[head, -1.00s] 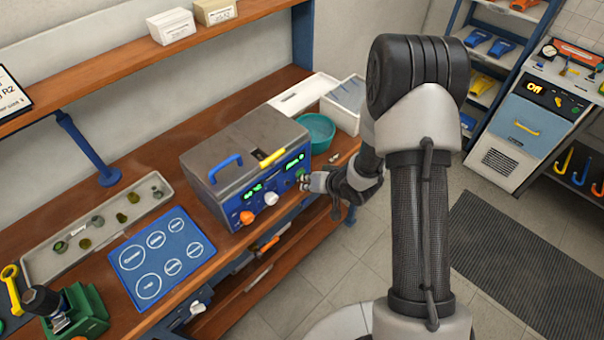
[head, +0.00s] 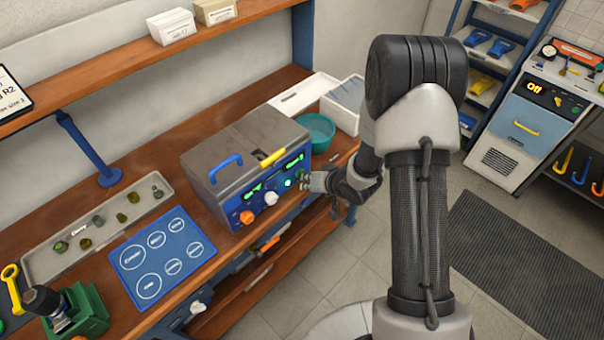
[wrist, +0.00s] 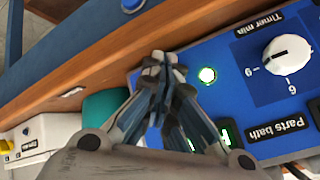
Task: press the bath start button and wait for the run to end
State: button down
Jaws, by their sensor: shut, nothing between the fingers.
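The parts bath (head: 246,139) is a grey box with a blue handle and a blue front panel, standing on the wooden bench. A round button (wrist: 207,75) glows green on its panel, and it also shows in the head view (head: 299,173). The label "Parts bath" (wrist: 276,129) and a white "Timer min" knob (wrist: 287,54) are near it. My gripper (wrist: 160,62) is shut and empty, its tips just left of the green button in the wrist view. I cannot tell whether the tips touch the panel. In the head view my gripper (head: 304,182) is at the panel's right end.
A teal bowl (head: 317,128) and white trays (head: 303,96) stand behind the bath's right side. A blue mat (head: 162,252) and a tray of small parts (head: 58,265) lie to the left. An orange knob (head: 247,217) sits low on the panel.

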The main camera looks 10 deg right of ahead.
jog(key=shift+s+d, duration=0.4)
jog(key=shift+s, duration=0.1)
jog(key=shift+s, duration=0.1)
jog(key=s+d, duration=0.1)
jog(key=s, duration=0.1)
jog(key=s+d, duration=0.2)
dwell(0.3)
jog(key=shift+w, duration=0.1)
dwell(0.6)
